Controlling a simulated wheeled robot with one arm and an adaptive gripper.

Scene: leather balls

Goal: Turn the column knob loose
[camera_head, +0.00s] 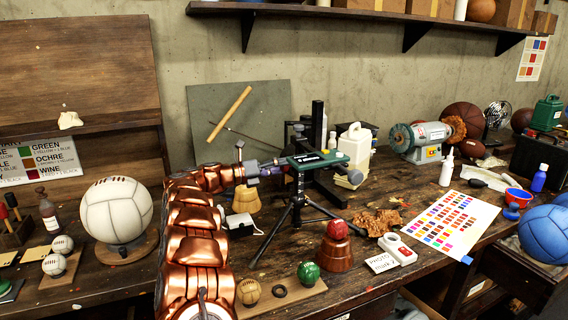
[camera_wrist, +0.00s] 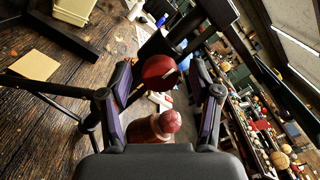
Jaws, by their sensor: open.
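The camera tripod (camera_head: 298,195) stands on the workbench with a green plate (camera_head: 318,158) on top. In the wrist view a dark red round knob (camera_wrist: 159,73) with a pale line shows between my fingers, next to a black post; it appears to be the column knob. My gripper (camera_head: 275,168) reaches in from the left beside the tripod's upper part. In the wrist view my gripper (camera_wrist: 161,68) is open, with one finger on each side of the knob and gaps visible. I cannot make out the knob in the head view.
A red ball (camera_head: 337,229) sits on a wooden stand in front of the tripod. A green ball (camera_head: 308,273) and a tan ball (camera_head: 248,291) lie nearer the front edge. A white jug (camera_head: 355,147) and a bench grinder (camera_head: 421,140) stand behind, right of the tripod.

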